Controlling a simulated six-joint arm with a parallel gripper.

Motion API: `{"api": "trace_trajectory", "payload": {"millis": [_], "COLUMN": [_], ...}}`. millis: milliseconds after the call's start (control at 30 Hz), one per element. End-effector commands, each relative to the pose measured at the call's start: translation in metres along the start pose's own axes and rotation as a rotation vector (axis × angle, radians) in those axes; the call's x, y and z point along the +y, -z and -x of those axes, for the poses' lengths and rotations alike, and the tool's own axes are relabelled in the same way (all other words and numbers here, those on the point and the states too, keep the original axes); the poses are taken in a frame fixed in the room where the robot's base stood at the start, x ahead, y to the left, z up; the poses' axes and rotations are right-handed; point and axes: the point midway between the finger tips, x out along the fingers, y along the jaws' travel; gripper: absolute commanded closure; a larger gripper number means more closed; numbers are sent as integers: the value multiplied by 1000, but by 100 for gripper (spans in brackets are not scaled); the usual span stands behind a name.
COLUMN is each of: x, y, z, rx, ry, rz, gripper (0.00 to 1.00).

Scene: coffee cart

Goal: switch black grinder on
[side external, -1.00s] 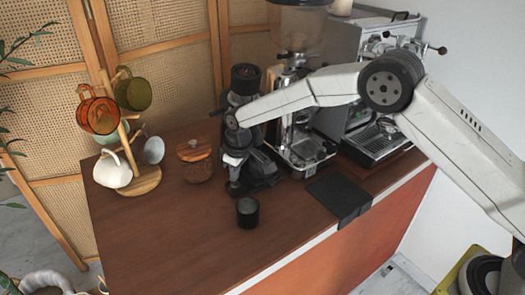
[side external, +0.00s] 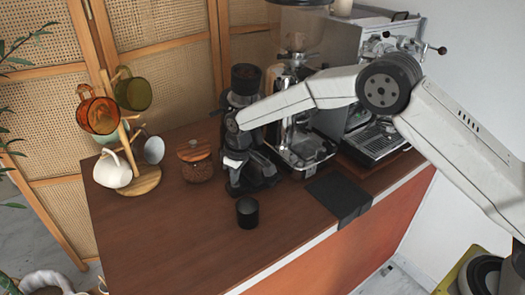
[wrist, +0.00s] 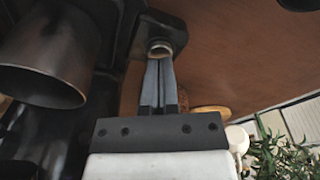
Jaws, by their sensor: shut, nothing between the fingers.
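The black grinder (side external: 246,80) stands upright on the brown counter, left of a silver machine. My arm reaches across in front of it, and my gripper is low against its front, mostly hard to make out in the side view. In the wrist view my gripper (wrist: 160,62) is shut with nothing between the fingers. Its tips are at a small round, light-rimmed knob or button (wrist: 160,47) on a black part of the grinder. They look very close to it; I cannot tell whether they touch. A dark metal cylinder (wrist: 42,55) is left of the fingers.
A black cup (side external: 247,212) stands in front of the grinder. A wood-lidded jar (side external: 197,163) and a mug tree (side external: 143,180) are to its left. The silver grinder (side external: 300,145), espresso machine (side external: 375,140) and black mat (side external: 340,196) are to its right. The counter's front left is clear.

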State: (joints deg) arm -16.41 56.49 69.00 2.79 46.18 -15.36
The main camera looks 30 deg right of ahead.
Motion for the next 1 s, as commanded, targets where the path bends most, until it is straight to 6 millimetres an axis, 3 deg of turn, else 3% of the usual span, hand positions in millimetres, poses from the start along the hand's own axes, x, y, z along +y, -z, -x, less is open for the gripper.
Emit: {"api": "trace_trajectory", "payload": {"millis": [1000], "x": [0], "y": [-1], "z": [-7], "rx": [-1], "ry": [0], "rz": [0], "gripper": [100]}}
